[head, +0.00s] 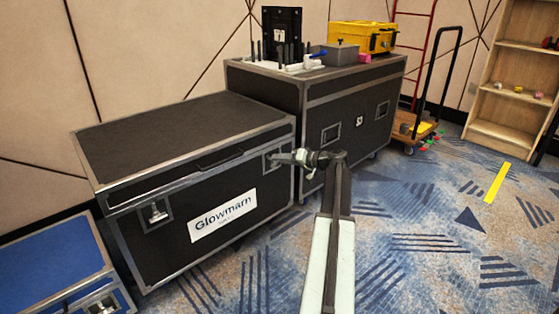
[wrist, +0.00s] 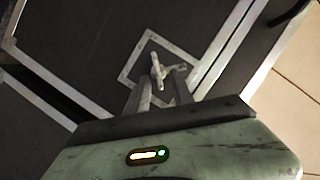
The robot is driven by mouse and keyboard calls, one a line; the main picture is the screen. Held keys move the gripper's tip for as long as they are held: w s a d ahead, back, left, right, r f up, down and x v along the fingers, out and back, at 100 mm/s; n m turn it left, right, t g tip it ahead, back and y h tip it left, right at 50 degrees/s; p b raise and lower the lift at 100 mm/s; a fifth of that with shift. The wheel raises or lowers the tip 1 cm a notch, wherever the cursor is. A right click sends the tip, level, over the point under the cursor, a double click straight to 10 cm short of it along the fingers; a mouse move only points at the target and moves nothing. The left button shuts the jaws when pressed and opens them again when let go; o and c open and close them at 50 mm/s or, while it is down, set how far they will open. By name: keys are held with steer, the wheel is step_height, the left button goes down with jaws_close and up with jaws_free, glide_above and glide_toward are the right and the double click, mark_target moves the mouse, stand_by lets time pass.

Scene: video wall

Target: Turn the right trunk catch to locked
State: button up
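The black trunk (head: 180,135) with silver edges and a "Glowmarn" label stands at the left, its lid down. Its right catch sits in a square metal plate (head: 268,163) near the front's right end. My gripper (head: 280,157) is at this catch and partly covers it. In the wrist view the catch's pale wing handle (wrist: 157,70) stands between the tips of my gripper (wrist: 162,74). The two fingers are apart, with a gap beside the handle; contact is unclear. The left catch (head: 155,212) is in view on the same front face.
A taller black case (head: 345,130) stands right behind the trunk, bearing a yellow case (head: 362,37) and tools. A blue trunk (head: 50,262) is at the lower left. A hand cart (head: 412,127) and wooden shelf (head: 505,95) stand further right. The carpet at right is clear.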

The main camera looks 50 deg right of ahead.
steer(key=p+v, duration=0.1)
steer(key=v, duration=0.6)
steer(key=shift+p, duration=0.4)
steer(key=o, duration=0.7)
steer(key=shift+s+r, duration=0.1)
steer(key=shift+o, duration=1.4)
steer(key=shift+d+m, duration=0.4)
steer(key=shift+m, duration=0.7)
steer(key=a+f+m+h, duration=0.1)
steer(key=a+m+h, duration=0.25)
steer(key=m, duration=0.75)
steer(key=a+m+h, duration=0.3)
steer(key=m+h, duration=0.2)
steer(key=m, duration=0.6)
steer(key=shift+g, duration=0.3)
steer(key=b+x, duration=0.3)
steer(key=x, duration=0.5)
steer(key=shift+a+f, duration=0.1)
steer(key=shift+a, duration=0.1)
